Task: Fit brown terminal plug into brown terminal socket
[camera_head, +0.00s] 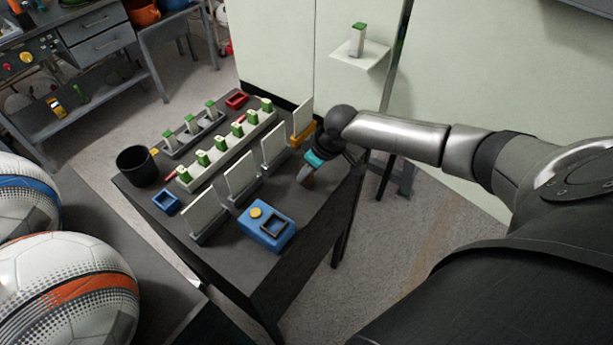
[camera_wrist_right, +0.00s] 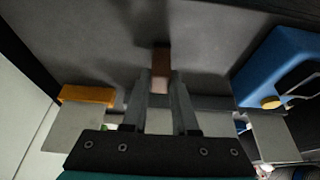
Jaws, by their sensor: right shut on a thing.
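My right gripper (camera_head: 307,176) is over the right side of the dark table, pointing down and shut. In the right wrist view its fingers (camera_wrist_right: 160,92) close on a small brown block (camera_wrist_right: 161,60), which sticks out beyond the fingertips; I take it to be the brown terminal plug. The dark table surface lies behind it; I cannot tell whether the block touches it. I cannot make out a brown terminal socket in either view. My left gripper is not in view.
White panels (camera_head: 240,179) stand in a row left of my gripper, one on an orange base (camera_wrist_right: 88,95). A blue box (camera_head: 281,238) with a yellow button is at the front. Green-topped white blocks (camera_head: 203,158) and a black cup (camera_head: 137,167) are farther left.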

